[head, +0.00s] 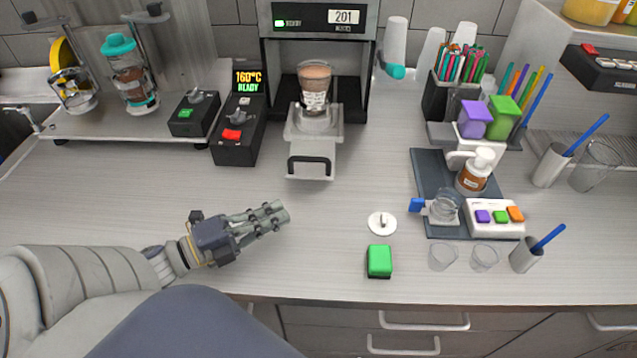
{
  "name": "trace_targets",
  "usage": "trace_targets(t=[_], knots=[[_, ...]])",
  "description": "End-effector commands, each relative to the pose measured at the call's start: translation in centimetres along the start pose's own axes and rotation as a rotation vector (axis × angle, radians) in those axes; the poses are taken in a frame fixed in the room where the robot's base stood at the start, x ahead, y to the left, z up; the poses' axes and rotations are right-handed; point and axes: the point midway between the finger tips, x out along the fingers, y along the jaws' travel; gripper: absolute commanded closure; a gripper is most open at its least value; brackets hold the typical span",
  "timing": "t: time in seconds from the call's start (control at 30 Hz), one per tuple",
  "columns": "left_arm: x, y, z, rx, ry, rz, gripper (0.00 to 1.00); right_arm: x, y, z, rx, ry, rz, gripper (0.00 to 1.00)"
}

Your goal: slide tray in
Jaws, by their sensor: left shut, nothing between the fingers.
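The cup sealer (318,18) stands at the back middle of the counter, its display reading 201. Its tray (311,142) sticks out toward me, with a black handle (310,165) at the front. A cup (314,84) with a brown drink stands upright at the tray's back part, at the mouth of the sealer. My left gripper (279,214) is shut and empty, above the counter in front of the tray and a little to its left. It is apart from the handle. My right gripper is not in view.
A black control box (239,130) stands close left of the tray. A white lid-like disc (382,223) and a green block (379,261) lie at the front right. The counter before the tray is clear.

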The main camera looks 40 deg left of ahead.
Motion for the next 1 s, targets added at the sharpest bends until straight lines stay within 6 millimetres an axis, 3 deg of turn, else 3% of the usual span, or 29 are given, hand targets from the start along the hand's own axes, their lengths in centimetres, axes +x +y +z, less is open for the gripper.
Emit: trace_targets(t=[0.6,1.0], knots=[[9.6,-0.5,0.0,0.002,0.001,-0.003,1.0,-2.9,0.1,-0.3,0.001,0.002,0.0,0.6],[12.1,-0.2,2.7,0.0,0.001,0.001,1.0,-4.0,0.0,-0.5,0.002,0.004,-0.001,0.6]])
